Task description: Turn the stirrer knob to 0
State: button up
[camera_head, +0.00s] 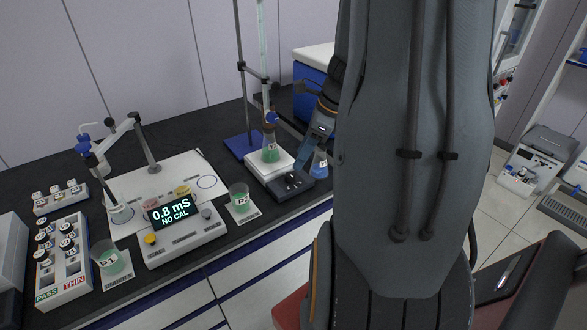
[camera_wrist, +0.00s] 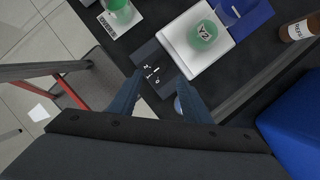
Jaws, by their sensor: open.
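The stirrer has a white plate (camera_head: 255,164) and a dark front panel (camera_head: 293,186). In the wrist view the dark panel (camera_wrist: 153,66) with small white markings lies just ahead of my fingertips, beside the white plate (camera_wrist: 182,62). The knob is too small and dark to make out its setting. My gripper (camera_wrist: 158,80) is open, its two blue fingers apart and nothing seen between them. In the head view my gripper (camera_head: 314,146) hangs over the right side of the stirrer; whether it touches cannot be told.
A blue stand base (camera_head: 241,146) with an upright rod is behind the stirrer.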

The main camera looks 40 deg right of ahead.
aim_at(291, 174)
jog(key=x, duration=0.7)
jog(key=shift+a+f, duration=0.1)
jog(key=c, duration=1)
jog(key=shift+c, duration=0.2)
jog(key=shift+n+p, duration=0.3)
jog(key=shift+p, duration=0.05)
jog(key=n+g+y+p, duration=0.1)
jog(key=n, duration=0.3)
jog(key=shift+w+p, duration=0.15)
jog(key=shift+p, duration=0.25)
jog(key=shift+w+n+g+p, duration=0.15)
jog(key=shift+n+g, duration=0.35)
jog(key=shift+n, duration=0.6)
jog(key=shift+n+g+p, duration=0.25)
jog(key=shift+n+g, duration=0.25)
jog(key=shift+n, duration=0.6)
